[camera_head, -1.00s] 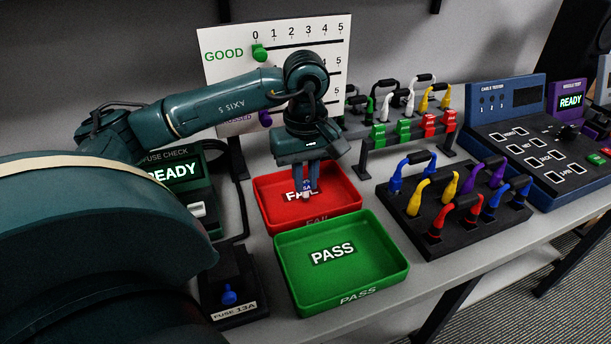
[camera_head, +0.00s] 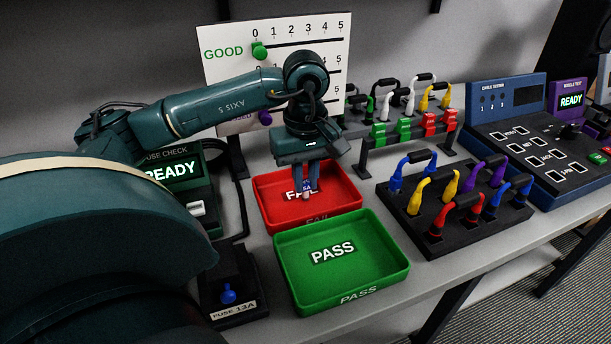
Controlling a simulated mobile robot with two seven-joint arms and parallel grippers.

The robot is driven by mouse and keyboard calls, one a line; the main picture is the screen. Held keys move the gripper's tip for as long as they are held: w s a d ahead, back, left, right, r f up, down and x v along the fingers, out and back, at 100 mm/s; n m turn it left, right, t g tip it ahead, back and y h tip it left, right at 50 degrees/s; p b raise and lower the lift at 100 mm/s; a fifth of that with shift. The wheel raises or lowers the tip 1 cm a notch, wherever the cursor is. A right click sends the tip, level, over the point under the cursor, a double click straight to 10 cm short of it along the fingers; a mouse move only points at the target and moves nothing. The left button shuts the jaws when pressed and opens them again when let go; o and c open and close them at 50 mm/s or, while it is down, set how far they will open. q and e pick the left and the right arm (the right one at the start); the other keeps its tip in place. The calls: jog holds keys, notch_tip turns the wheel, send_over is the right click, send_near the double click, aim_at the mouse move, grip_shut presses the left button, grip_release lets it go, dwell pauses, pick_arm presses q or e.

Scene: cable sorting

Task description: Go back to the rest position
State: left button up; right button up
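My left gripper (camera_head: 306,186) hangs over the red FAIL tray (camera_head: 345,206), pointing down. Between its fingertips is a small fuse (camera_head: 308,187) with a blue label that seems to read 5A. The gripper looks shut on it. The fingers and fuse cover part of the word FAIL on the tray floor. I cannot tell how far above the floor the fuse is. My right gripper is not in view.
The green PASS tray (camera_head: 368,275) is empty, in front of the red one. A cable rack (camera_head: 455,228) and the cable tester (camera_head: 548,150) stand to the right. The fuse checker (camera_head: 180,172) showing READY and a scoreboard (camera_head: 300,35) stand behind my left arm.

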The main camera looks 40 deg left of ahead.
pick_arm(q)
jog(key=o, duration=0.5)
jog(key=shift+o, duration=0.5)
jog(key=o, duration=0.5)
jog(key=shift+r, duration=0.1)
jog(key=shift+r+p, duration=2.9)
jog(key=shift+r, duration=1)
jog(key=shift+s+d+f, duration=0.1)
